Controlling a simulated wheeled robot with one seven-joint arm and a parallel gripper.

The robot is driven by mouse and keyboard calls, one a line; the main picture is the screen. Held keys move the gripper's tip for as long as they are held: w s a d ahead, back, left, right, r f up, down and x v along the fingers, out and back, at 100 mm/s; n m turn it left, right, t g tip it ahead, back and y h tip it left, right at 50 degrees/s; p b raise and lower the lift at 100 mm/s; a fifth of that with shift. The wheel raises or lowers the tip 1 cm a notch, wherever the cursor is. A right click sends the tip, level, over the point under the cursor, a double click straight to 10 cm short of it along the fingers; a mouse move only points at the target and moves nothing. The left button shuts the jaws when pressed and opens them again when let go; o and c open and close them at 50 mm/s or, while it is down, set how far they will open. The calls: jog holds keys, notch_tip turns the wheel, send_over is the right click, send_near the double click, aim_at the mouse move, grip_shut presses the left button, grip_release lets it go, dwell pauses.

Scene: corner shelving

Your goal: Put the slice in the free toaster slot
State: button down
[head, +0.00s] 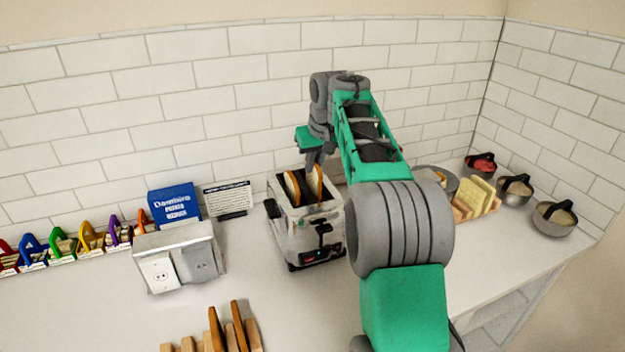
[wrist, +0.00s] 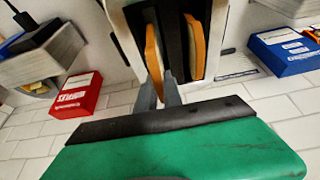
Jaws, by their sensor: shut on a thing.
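The silver toaster (head: 308,232) stands on the counter near the wall, with two dark slots on top. One brown-crusted slice (head: 292,190) sits upright in the left slot; it shows on the right in the wrist view (wrist: 195,48). My gripper (head: 314,160) is above the toaster, shut on a second slice (head: 317,182), which is at the right slot and slightly tilted. In the wrist view my fingers (wrist: 158,92) grip the near end of this slice (wrist: 153,52). How deep it sits in the slot is hard to tell.
A blue box (head: 174,204), a card sign (head: 228,199) and a socket box (head: 180,258) stand left of the toaster. A wooden rack with brown slices (head: 215,335) is in front. Bread slices (head: 476,196) and metal bowls (head: 554,219) are at right. A red box (wrist: 77,95) shows in the wrist view.

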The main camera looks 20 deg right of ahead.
aim_at(314, 174)
jog(key=shift+f, duration=1.45)
jog(key=shift+f, duration=0.2)
jog(key=c, duration=1.5)
grip_release()
jog(key=shift+s+r, duration=0.1)
jog(key=shift+r, duration=0.5)
jog(key=p+v, duration=0.1)
jog(key=v, duration=1)
jog(key=shift+s+r, duration=0.1)
jog(key=s+a+f, duration=0.2)
jog(key=s+a, duration=0.6)
jog(key=s+a+f, duration=0.2)
jog(key=s+f, duration=0.5)
jog(key=s, duration=0.2)
jog(key=s+a+f, duration=0.3)
jog(key=s+f, duration=0.5)
jog(key=s, duration=0.1)
jog(key=shift+s+a, duration=0.3)
jog(key=shift+a, duration=0.05)
